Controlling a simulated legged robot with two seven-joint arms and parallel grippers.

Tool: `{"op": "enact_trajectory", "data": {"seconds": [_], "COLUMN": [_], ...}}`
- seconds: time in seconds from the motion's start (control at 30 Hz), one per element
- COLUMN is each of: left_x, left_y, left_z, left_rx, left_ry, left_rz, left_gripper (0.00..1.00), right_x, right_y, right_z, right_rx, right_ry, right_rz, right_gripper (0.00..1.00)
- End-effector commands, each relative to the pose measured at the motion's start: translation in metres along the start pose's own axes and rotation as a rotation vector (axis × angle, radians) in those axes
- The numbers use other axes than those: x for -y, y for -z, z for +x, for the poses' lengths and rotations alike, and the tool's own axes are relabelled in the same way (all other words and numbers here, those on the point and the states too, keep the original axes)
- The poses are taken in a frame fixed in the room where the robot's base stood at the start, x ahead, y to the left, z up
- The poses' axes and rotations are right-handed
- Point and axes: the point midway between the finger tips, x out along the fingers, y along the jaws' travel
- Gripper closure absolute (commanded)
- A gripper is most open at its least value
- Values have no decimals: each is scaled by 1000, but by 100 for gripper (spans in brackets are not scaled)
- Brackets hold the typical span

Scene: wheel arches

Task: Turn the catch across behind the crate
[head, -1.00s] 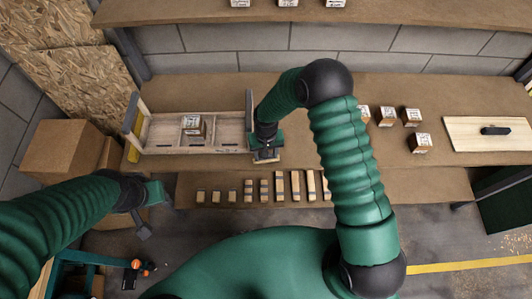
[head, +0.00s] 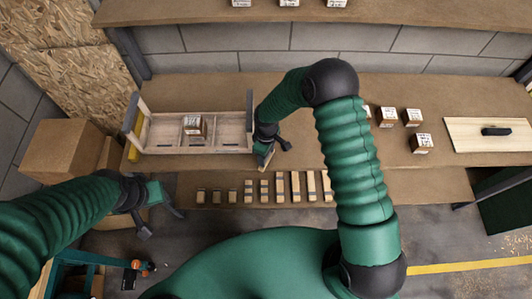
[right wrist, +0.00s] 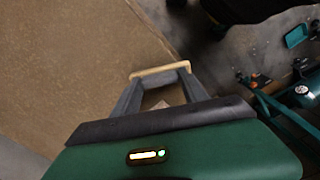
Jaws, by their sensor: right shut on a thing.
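The crate (head: 170,151) is a long, low wooden tray with compartments and raised grey ends, at the left of the bench in the head view. A small brown box with a white label (head: 193,126) sits in its middle part. My right gripper (head: 269,158) is just off the crate's right end, shut on a pale wooden piece (head: 263,160), probably the catch. In the right wrist view this piece (right wrist: 160,70) lies across the tips of the grey fingers. My left gripper (head: 160,221) is open and empty, in front of the bench at lower left.
Several wooden blocks of graded length (head: 262,190) stand in a row on the lower front ledge. Several labelled boxes (head: 412,117) and a pale board with a black handle (head: 488,134) are on the bench at right. Cardboard boxes (head: 62,147) stand at left.

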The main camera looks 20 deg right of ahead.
Motion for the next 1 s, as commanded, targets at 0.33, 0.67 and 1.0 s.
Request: {"op": "enact_trajectory", "data": {"seconds": [0.33,0.67,1.0], "left_x": [0,0,0], "left_y": [1,1,1], "left_z": [-4,-5,-6], "left_rx": [0,0,0], "left_ry": [0,0,0], "left_rz": [0,0,0], "left_gripper": [64,64,64], "right_x": [-2,-2,-3], "right_y": [0,0,0], "right_z": [-2,-1,-2], "right_rx": [0,1,1], "right_ry": [-2,-3,-5], "right_rz": [-292,-458,-505], "right_gripper": [90,90,90]}}
